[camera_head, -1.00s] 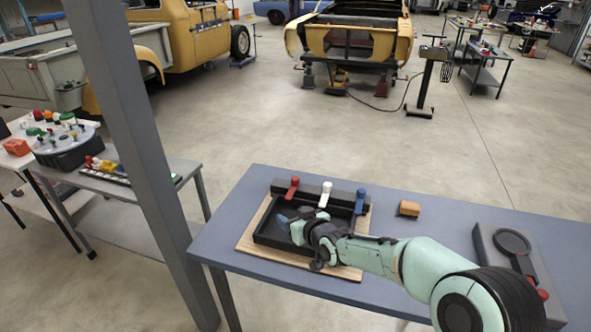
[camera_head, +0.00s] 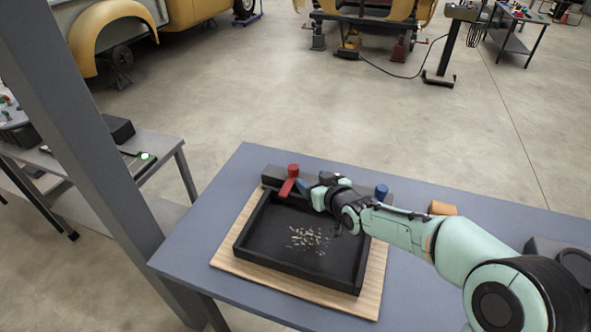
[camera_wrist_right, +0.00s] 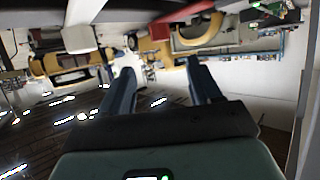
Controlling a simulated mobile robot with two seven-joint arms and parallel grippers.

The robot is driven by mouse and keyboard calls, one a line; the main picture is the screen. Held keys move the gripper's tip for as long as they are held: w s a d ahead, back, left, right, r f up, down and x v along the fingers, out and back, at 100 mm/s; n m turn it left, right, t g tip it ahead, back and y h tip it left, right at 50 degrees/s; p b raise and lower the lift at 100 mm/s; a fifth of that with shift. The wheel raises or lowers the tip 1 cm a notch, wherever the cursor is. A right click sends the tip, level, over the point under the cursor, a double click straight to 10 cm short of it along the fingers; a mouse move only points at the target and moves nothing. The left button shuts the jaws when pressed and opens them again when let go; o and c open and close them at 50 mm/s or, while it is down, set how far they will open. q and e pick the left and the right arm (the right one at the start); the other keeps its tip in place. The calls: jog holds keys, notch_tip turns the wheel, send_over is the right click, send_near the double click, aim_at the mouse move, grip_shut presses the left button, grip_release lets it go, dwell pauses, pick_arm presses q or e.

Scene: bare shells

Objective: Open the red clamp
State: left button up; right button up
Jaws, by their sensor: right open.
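The red clamp (camera_head: 290,180) stands on the dark bar at the back of a black tray (camera_head: 243,232), near the bar's left end. Its red lever reaches down toward the tray. My right gripper (camera_head: 306,187) is just to the right of the red clamp, its fingertips close to the lever; I cannot tell whether they touch it. In the right wrist view, the two fingers of my right gripper (camera_wrist_right: 160,68) are spread with nothing held. A red part (camera_wrist_right: 160,28) shows beyond the gap between them. My left gripper is not in view.
A blue clamp (camera_head: 381,191) stands at the right on the same bar. My gripper hides the bar's middle in the head view. The tray sits on a wooden board (camera_head: 240,262), with small pale bits inside. An orange-brown block (camera_head: 441,208) lies right of it. A grey post (camera_head: 85,120) rises at left.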

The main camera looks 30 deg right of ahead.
aim_at(294, 168)
jog(key=p+x, duration=0.2)
jog(key=x, duration=1.1)
jog(key=shift+w+a, duration=0.15)
jog(key=shift+w, duration=0.05)
grip_shut()
